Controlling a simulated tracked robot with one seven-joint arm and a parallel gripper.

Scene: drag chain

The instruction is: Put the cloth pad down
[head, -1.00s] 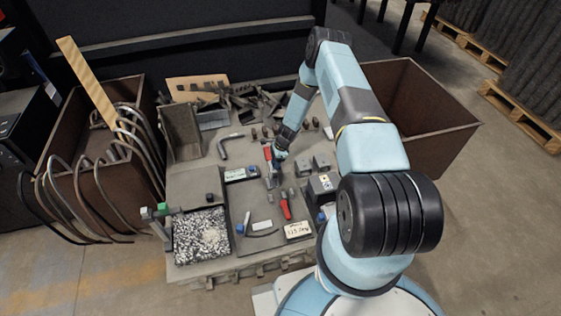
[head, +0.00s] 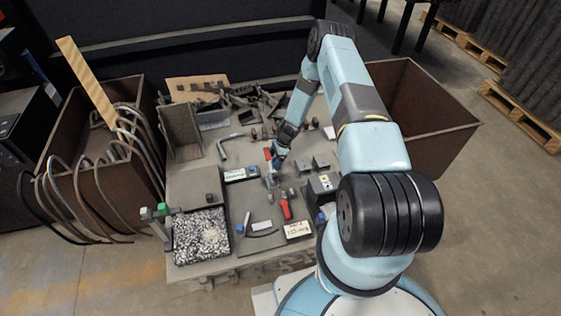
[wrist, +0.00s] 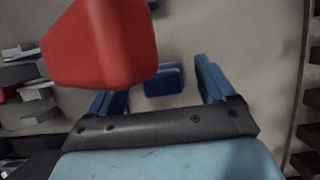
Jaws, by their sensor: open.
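My gripper (head: 271,180) is low over the middle of the cluttered workbench; in the wrist view my gripper (wrist: 163,84) shows two blue fingers spread apart. A small dark blue pad-like piece (wrist: 164,80) shows between the fingers, with gaps on both sides. It looks like the cloth pad, but I cannot tell its material or whether it lies flat on the bench. I cannot make it out in the head view, where my gripper covers that spot. A red object (wrist: 100,45) fills the upper left of the wrist view, close to the camera.
A red-handled tool (head: 285,209) lies just in front of my gripper. A white label card (head: 298,230), a tray of grey chips (head: 202,236) and grey blocks (head: 320,162) stand around. Rusty bins flank the bench, one with bent hoses (head: 62,150), one empty (head: 435,125).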

